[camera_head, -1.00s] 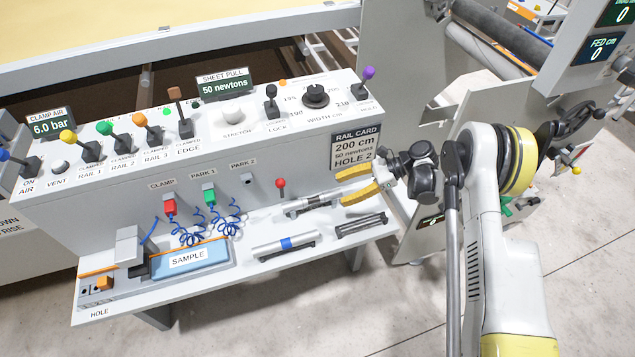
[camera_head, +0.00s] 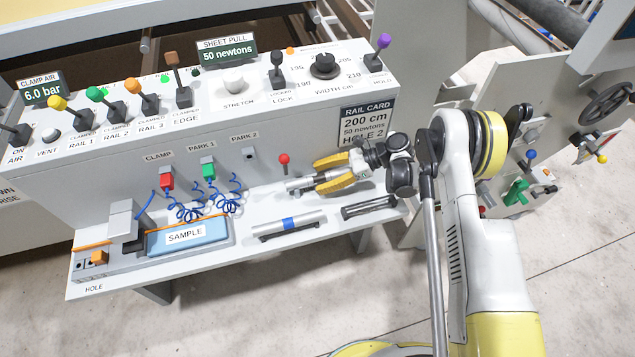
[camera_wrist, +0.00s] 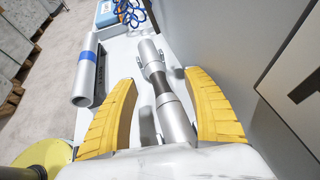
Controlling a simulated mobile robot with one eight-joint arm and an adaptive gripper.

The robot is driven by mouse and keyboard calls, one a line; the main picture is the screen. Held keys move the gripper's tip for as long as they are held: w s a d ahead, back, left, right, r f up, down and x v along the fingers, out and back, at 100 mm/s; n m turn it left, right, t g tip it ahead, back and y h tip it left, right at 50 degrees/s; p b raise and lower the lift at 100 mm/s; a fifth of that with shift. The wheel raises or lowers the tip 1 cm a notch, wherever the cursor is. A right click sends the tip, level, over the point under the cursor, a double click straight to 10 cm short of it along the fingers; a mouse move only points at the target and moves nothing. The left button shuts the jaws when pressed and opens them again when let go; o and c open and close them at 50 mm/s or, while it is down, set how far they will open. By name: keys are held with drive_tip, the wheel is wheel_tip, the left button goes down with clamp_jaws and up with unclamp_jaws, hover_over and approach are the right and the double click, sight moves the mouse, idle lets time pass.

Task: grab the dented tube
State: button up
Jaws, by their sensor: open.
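A silver tube with a narrower dark middle (camera_wrist: 162,90) lies on the bench shelf, and its end also shows in the head view (camera_head: 299,184). My gripper (camera_head: 319,176) is open low over this tube. In the wrist view its yellow fingers (camera_wrist: 160,80) stand on either side of the tube, with gaps visible on both sides. A second silver tube with a blue band (camera_head: 288,224) rests on a dark cradle to the left, outside the fingers; it also shows in the wrist view (camera_wrist: 88,68). I cannot make out a clear dent on either tube.
A dark, seemingly empty cradle (camera_head: 369,207) sits at the shelf's right end. The console wall with the rail card (camera_head: 365,125) rises close behind. A red-knobbed lever (camera_head: 284,159) stands near the fingers. Blue coiled hoses (camera_head: 190,208) and the sample block (camera_head: 187,237) lie further left.

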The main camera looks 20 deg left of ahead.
drive_tip(key=shift+s+a+f, duration=0.1)
drive_tip(key=shift+a+f, duration=0.15)
drive_tip(key=shift+a, duration=0.1)
drive_tip(key=shift+r, duration=0.15)
clamp_jaws()
